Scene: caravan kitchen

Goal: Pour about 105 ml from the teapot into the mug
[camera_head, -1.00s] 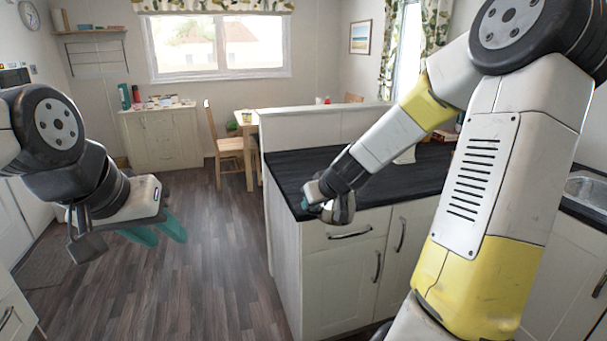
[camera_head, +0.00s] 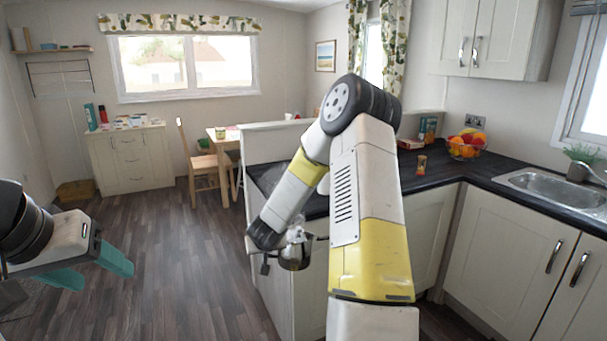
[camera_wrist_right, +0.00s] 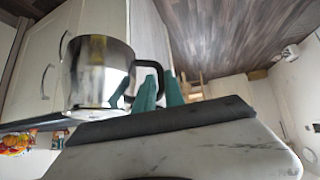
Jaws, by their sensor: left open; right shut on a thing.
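A shiny metal teapot (camera_head: 296,251) with a black handle hangs in front of the peninsula counter in the head view. It fills the left part of the right wrist view (camera_wrist_right: 98,72), where it looks roughly upright. My right gripper (camera_wrist_right: 158,92) is shut on its handle, with teal fingers at the handle; in the head view this gripper is mostly hidden behind its wrist. My left gripper (camera_head: 98,274) is open and empty at the lower left, over the floor, far from the teapot. I cannot make out the mug for certain; my right arm covers part of the counter.
The dark counter (camera_head: 445,169) carries a fruit bowl (camera_head: 467,147), a small orange-topped jar (camera_head: 421,165) and boxes near the wall. A sink (camera_head: 560,187) is at the right. A wooden chair (camera_head: 200,163) and table stand behind.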

